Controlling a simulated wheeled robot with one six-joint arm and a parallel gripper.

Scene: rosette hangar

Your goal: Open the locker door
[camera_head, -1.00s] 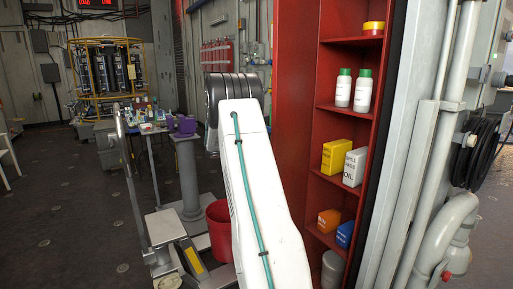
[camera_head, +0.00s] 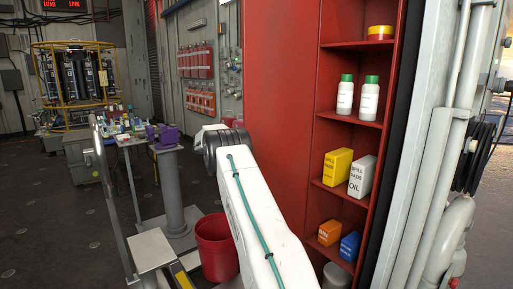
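The red locker (camera_head: 327,110) stands right of centre, its shelved inside exposed to view. A broad, plain red panel (camera_head: 278,90) adjoins the shelves on the left. It looks like the locker door standing open, but I cannot tell it surely from a side wall. No handle shows on it. My white arm with its green cable rises in front of the panel's lower part and reaches away to a dark joint. My gripper is not visible beyond that joint, so its contact with the door cannot be seen.
White bottles (camera_head: 345,95), a yellow box (camera_head: 337,167) and other containers stand on the shelves. Grey pipes (camera_head: 430,180) stand at right. A red bucket (camera_head: 216,247), a grey pedestal (camera_head: 171,190) and a cluttered table (camera_head: 130,139) stand left of my arm. Open floor (camera_head: 50,215) lies further left.

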